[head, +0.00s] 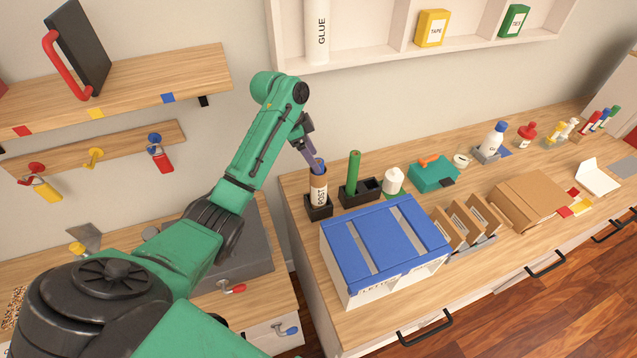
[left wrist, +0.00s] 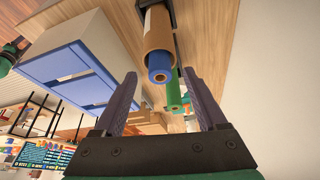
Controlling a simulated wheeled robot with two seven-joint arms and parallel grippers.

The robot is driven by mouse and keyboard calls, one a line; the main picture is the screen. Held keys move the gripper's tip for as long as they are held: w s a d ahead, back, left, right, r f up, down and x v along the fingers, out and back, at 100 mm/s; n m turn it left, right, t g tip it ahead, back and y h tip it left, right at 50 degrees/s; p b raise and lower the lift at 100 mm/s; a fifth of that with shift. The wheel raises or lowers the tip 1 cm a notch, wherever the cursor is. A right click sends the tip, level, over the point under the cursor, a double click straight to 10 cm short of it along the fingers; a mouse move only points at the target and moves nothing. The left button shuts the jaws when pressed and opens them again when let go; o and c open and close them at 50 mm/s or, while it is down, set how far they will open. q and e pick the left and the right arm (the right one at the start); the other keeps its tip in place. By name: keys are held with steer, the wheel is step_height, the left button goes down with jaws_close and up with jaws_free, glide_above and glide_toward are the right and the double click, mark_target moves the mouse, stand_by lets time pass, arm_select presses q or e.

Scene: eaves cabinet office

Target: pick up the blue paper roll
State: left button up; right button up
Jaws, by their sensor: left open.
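The blue paper roll (head: 318,164) stands upright in a brown tube (head: 318,188) marked POST, with only its top end sticking out. In the left wrist view the blue roll (left wrist: 159,76) pokes from the brown tube (left wrist: 158,35). My left gripper (head: 311,154) is open at the roll's top end. In the left wrist view its two fingers (left wrist: 159,77) lie either side of the roll's end, with gaps. The lower part of the roll is hidden in the tube. My right gripper is not in view.
A green roll (head: 354,170) stands close to the right in a black holder (head: 362,192). A box with a blue lid (head: 385,240) stands in front. A white candle-like jar (head: 393,181) and a teal dispenser (head: 433,175) are farther right. The wall shelf (head: 400,50) hangs above.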

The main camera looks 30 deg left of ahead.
arm_select(q)
steer(key=x, duration=0.2)
steer(key=shift+w+f, duration=0.1)
steer(key=shift+f, duration=0.15)
steer(key=shift+d, duration=0.15)
steer(key=c, duration=0.4)
jaws_close()
steer(key=shift+r, duration=0.1)
